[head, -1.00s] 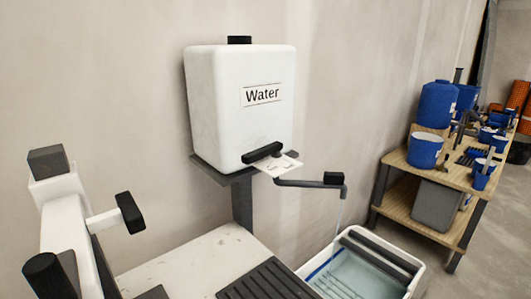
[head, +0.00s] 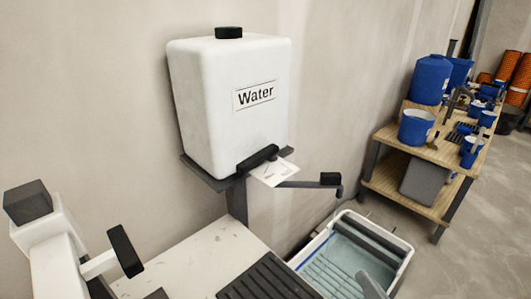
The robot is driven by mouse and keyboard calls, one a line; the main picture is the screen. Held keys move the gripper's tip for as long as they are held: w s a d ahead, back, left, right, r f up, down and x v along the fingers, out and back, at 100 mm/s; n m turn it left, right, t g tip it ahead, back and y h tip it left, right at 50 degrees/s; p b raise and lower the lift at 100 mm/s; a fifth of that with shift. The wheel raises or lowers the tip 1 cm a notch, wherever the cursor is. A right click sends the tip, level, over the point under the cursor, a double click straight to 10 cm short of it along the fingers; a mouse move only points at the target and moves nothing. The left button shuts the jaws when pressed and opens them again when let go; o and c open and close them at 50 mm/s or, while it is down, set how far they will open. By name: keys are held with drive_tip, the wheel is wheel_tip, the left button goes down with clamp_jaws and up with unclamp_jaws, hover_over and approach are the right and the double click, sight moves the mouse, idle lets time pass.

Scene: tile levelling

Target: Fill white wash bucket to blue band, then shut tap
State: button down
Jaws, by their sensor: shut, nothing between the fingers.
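The white wash bucket (head: 404,266) stands on the floor at the lower right, cut off by the bottom edge. Clear bluish water (head: 335,268) lies in it over a ribbed bottom, below dark roller bars. A thin blue band (head: 306,257) shows along the inner left wall; I cannot tell exactly how the water stands against it. The white water tank (head: 228,110) has a dark tap lever (head: 257,160) at its base. Its grey spout (head: 310,185) reaches over the bucket with a black block (head: 330,179) at the end. My gripper is not in view.
A white bench (head: 185,265) with a dark ribbed tray (head: 270,280) is in front. A white, black-ended fixture (head: 60,255) stands at left. A white card (head: 272,173) is by the tap. A wooden shelf (head: 405,185) with blue buckets is at right. A grey bar (head: 371,286) overlaps the bucket.

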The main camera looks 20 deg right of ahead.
drive_tip(key=w+r+m+y+p, duration=0.3)
drive_tip(key=w+r, duration=0.5)
drive_tip(key=r, duration=0.1)
drive_tip(key=g+y+p, duration=0.2)
drive_tip(key=y, duration=0.5)
approach(255, 164)
drive_tip(key=shift+m, duration=0.4)
drive_tip(key=p+x, duration=0.2)
drive_tip(key=x, duration=0.4)
drive_tip(key=shift+w+a+f, duration=0.1)
drive_tip(key=shift+w, duration=0.3)
drive_tip(key=shift+a, duration=0.1)
